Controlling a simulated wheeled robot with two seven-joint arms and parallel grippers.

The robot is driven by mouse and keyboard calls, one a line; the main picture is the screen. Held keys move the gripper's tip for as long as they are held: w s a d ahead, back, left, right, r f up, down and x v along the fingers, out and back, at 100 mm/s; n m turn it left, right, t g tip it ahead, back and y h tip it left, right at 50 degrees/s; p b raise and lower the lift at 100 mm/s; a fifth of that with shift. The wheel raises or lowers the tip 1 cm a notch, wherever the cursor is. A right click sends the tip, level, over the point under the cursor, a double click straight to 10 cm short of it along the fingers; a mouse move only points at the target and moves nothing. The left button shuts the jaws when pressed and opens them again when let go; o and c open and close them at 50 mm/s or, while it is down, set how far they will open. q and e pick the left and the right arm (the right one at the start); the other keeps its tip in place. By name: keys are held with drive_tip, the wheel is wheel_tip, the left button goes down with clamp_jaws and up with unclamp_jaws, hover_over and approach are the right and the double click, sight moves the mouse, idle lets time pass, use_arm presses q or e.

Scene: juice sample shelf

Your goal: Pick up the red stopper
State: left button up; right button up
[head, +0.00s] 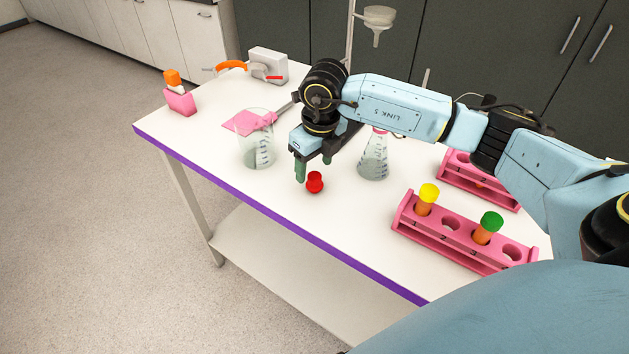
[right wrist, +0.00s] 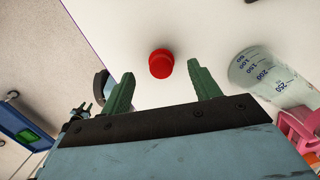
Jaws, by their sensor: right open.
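The red stopper (head: 315,182) stands on the white table near its purple front edge. It also shows in the right wrist view (right wrist: 161,63), ahead of the fingers and roughly midway between them. My right gripper (head: 313,170) is just above and beside the stopper in the head view. Its two green fingers (right wrist: 163,92) are spread apart with nothing between them. My left gripper is not in view.
A glass beaker (head: 256,145) stands left of the stopper, and a conical flask (head: 374,158) stands to its right. A pink rack (head: 463,240) holds yellow-capped and green-capped tubes. A second pink rack (head: 452,170) is behind. Bare table (head: 345,215) lies in front of the flask.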

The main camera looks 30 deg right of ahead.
sight(315, 175)
wheel_tip(315, 175, down, 4)
drive_tip(key=shift+r, duration=0.15)
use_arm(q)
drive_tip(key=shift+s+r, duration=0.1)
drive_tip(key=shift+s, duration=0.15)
use_arm(e)
drive_tip(key=shift+w, duration=0.1)
drive_tip(key=c, duration=1.1)
